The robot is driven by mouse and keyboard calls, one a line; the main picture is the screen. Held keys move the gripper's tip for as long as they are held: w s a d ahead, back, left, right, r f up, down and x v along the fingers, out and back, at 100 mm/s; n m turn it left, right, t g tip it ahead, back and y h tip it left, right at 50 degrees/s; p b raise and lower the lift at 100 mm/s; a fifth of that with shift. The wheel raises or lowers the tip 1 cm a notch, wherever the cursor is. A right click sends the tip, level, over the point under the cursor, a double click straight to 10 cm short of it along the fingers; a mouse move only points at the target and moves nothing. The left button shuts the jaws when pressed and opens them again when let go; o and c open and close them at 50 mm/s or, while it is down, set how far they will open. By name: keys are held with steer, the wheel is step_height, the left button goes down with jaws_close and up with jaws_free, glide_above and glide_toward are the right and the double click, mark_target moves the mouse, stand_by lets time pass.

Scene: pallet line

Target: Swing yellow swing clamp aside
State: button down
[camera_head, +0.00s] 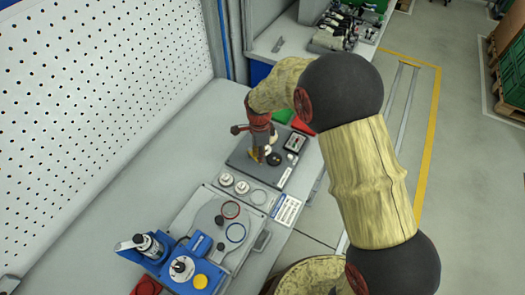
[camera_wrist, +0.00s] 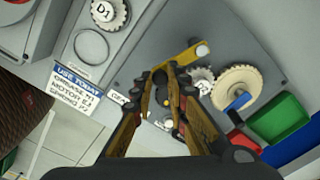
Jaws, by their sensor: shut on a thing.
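The yellow swing clamp (camera_wrist: 184,56) is a flat bar on the grey plate in the wrist view. A pale round pivot or bolt head (camera_wrist: 202,50) is at its right end. Its left end runs under my fingertips, where a dark knob shows between them. My gripper (camera_wrist: 163,76) is shut on the clamp at that end, and the fingers partly hide it. In the head view my gripper (camera_head: 258,150) points down over the plate, and only a bit of yellow shows there.
Beside the clamp are a cream gear (camera_wrist: 237,87) and a smaller white gear (camera_wrist: 204,80). A green bin (camera_wrist: 278,118) and a red bin (camera_wrist: 243,140) lie at right. A grey fixture with rings (camera_head: 226,222) and a blue device (camera_head: 190,262) stand nearer on the bench.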

steer(key=shift+s+a+r+m, duration=0.15)
steer(key=shift+a+m, duration=0.3)
steer(key=shift+m, duration=0.35)
steer(key=c, duration=1.8)
jaws_free()
steer(key=shift+o, duration=0.3)
step_height(320, 180, up, 12)
